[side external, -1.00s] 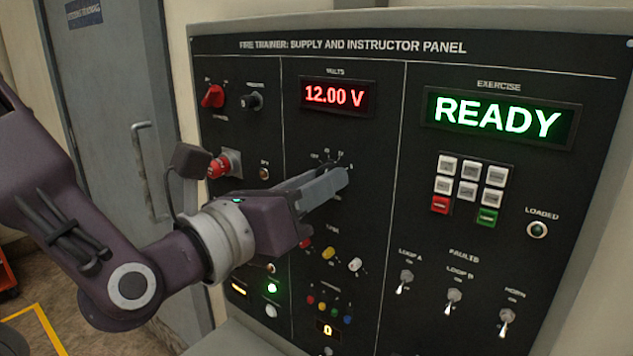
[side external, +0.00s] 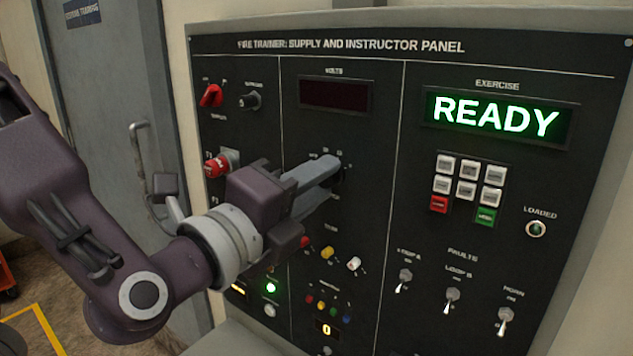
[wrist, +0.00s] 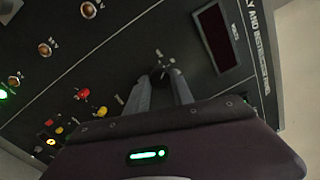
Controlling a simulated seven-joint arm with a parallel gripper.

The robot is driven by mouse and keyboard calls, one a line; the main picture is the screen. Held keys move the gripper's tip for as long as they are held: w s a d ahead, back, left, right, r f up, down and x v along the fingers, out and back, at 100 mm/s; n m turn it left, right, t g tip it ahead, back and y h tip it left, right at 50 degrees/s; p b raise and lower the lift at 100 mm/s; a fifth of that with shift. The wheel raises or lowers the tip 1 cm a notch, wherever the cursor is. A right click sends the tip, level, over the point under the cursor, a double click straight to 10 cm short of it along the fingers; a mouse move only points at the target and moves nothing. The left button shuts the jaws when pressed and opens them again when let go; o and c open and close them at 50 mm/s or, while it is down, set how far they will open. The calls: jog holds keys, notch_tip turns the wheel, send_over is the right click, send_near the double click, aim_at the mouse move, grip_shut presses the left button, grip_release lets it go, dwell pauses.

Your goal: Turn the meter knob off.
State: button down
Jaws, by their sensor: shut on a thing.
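The meter knob (wrist: 159,75) is a dark knob on the black panel, between my fingertips in the wrist view; in the side view my fingers mostly cover it. My gripper (side external: 335,172) is shut on it, and it also shows in the wrist view (wrist: 161,80). The knob's pointer is too hidden to read. The VOLTS display (side external: 335,95) above the knob is dark, and it is dark in the wrist view too (wrist: 216,38).
A red rotary switch (side external: 211,96), a small black knob (side external: 250,101) and a red emergency-type button (side external: 220,164) sit left. The lit READY display (side external: 496,115), a keypad (side external: 466,190) and several toggle switches (side external: 453,297) are right. Coloured jacks (side external: 328,253) sit below the knob.

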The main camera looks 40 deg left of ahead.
jog(key=shift+n, duration=2.3)
jog(key=c, duration=1.1)
grip_release()
jog(key=shift+y, duration=0.3)
jog(key=shift+s, duration=0.15)
jog(key=s, duration=0.7)
jog(key=shift+d+f, duration=0.15)
